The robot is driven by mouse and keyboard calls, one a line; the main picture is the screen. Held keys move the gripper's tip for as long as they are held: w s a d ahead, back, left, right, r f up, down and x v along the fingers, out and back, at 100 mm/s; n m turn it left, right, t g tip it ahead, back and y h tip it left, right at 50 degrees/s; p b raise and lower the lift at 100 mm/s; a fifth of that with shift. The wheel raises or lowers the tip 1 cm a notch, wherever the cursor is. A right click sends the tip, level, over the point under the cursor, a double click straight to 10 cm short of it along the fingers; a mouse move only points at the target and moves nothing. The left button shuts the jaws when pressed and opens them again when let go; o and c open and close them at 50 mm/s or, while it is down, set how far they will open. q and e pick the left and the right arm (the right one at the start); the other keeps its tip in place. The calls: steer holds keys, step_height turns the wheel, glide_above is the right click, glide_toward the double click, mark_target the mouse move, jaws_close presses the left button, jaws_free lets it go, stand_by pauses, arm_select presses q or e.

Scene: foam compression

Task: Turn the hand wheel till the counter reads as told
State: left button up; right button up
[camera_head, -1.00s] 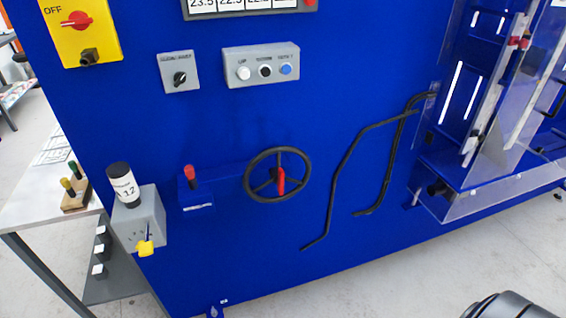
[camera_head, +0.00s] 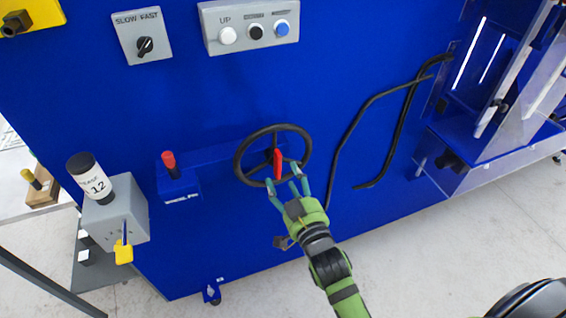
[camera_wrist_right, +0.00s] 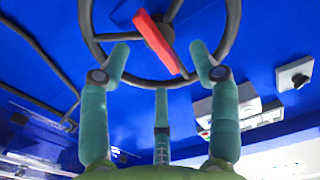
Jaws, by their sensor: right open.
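The black hand wheel (camera_head: 240,150) is on the front of the blue machine, with a red handle (camera_head: 278,163) near its hub. My right gripper (camera_head: 286,176) is open at the wheel's lower right, its green fingers apart near the rim and the red handle. In the right wrist view the wheel (camera_wrist_right: 234,25) and the red handle (camera_wrist_right: 160,42) lie just beyond the spread fingertips of the gripper (camera_wrist_right: 160,62). I cannot tell whether a finger touches the rim. The counter's digits are not readable in the present views. My left gripper is not in view.
A red-topped lever (camera_head: 169,162) stands left of the wheel. A grey box (camera_head: 118,210) with a black-capped cylinder and yellow tag is at the left. A button panel (camera_head: 250,27) and a slow/fast switch (camera_head: 143,42) are above. Black bent rods (camera_head: 368,105) run right of the wheel.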

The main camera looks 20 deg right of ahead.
mark_target(280, 168)
steer(key=w, duration=0.5)
steer(key=shift+w+a+p, duration=0.1)
steer(key=shift+w+p, duration=0.15)
steer(key=shift+p, duration=0.1)
jaws_close()
